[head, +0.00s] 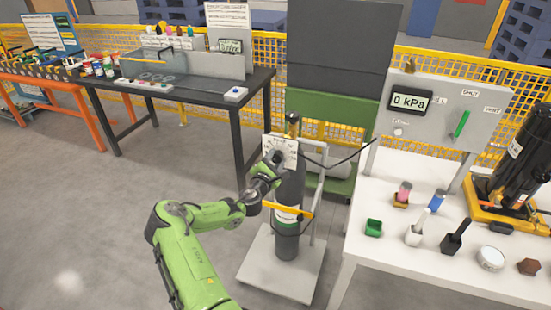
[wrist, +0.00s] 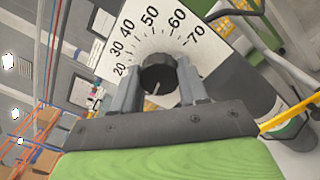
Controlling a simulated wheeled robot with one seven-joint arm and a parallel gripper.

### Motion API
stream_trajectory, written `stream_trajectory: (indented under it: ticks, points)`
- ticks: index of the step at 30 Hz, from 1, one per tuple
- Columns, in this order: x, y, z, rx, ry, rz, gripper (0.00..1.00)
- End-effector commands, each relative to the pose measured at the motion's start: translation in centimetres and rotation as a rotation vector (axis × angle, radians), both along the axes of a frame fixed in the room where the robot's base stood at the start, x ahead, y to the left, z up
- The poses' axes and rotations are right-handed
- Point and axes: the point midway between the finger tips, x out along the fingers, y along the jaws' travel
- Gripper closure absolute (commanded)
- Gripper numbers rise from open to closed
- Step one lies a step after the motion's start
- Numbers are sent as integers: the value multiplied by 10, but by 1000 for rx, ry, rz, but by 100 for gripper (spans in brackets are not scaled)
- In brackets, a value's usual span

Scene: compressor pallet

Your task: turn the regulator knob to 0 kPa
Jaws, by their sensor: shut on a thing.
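The regulator knob (wrist: 157,72) is dark and round, at the centre of a white dial plate (wrist: 200,48) in the wrist view. The numbers 20 to 70 show on the plate; its lower part is hidden by my gripper. A pale line on the knob points down and slightly left, away from the visible numbers. My gripper (wrist: 158,82) is shut on the knob, one finger on each side. In the head view my gripper (head: 276,159) is at the dial plate (head: 289,148) on the gas cylinder (head: 287,240). The display (head: 409,102) reads 0 kPa.
The cylinder stands on a pale trolley (head: 258,270), held by a yellow strap (head: 290,210). A white table (head: 380,265) with small items stands at right, a dark workbench (head: 190,95) behind left.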

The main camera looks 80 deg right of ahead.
Motion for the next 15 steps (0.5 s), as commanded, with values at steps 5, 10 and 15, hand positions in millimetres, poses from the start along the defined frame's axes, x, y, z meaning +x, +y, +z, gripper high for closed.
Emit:
stream_trajectory:
  ticks: [5, 10, 15]
  points:
    - [3, 0, -1, 2, 11, 7, 87]
    - [3, 0, -2, 3, 11, 6, 87]
    - [3, 0, -2, 4, 11, 7, 49]
